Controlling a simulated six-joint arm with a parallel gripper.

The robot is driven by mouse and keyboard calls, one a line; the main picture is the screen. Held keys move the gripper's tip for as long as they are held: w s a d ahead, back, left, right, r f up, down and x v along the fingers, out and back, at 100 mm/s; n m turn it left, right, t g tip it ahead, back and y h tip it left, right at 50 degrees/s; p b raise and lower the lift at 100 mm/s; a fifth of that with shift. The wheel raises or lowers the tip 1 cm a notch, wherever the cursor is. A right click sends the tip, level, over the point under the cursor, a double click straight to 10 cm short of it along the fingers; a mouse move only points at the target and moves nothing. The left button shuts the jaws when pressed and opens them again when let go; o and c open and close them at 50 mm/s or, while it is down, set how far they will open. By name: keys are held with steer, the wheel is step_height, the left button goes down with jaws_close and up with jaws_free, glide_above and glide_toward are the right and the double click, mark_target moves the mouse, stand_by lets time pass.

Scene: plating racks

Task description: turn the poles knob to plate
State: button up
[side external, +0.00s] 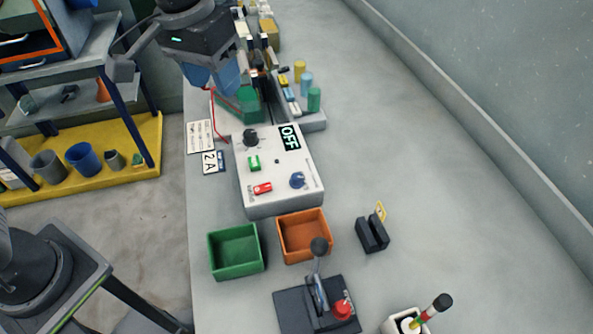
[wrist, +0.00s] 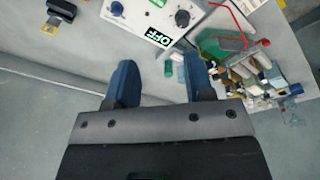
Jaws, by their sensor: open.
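A white control box (side external: 280,205) stands on the bench with a display reading OFF (side external: 289,138). It carries a black knob (side external: 250,138), a blue knob (side external: 297,180), a green switch (side external: 254,163) and a red switch (side external: 263,188). The labels are too small to tell which knob is the poles knob. In the wrist view the black knob (wrist: 182,18) and blue knob (wrist: 117,9) show at the top edge. My gripper (side external: 213,82) has blue fingers, open and empty, raised near the box's far end and apart from both knobs. Its open fingers (wrist: 161,78) fill the wrist view's middle.
A green bin (side external: 236,273) and an orange bin (side external: 305,258) stand before the box. A lever unit (side external: 290,313) and a black holder (side external: 372,235) are nearby. Coloured cylinders (side external: 314,99) and clutter stand behind. The bench's right side is clear.

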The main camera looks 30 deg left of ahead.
steer(key=g, duration=0.2)
glide_above(297, 176)
step_height(297, 176, down, 6)
steer(key=r, duration=0.1)
steer(key=shift+y, duration=0.3)
step_height(297, 176, down, 14)
steer(key=shift+f, duration=0.2)
steer(key=shift+c, duration=0.5)
jaws_close()
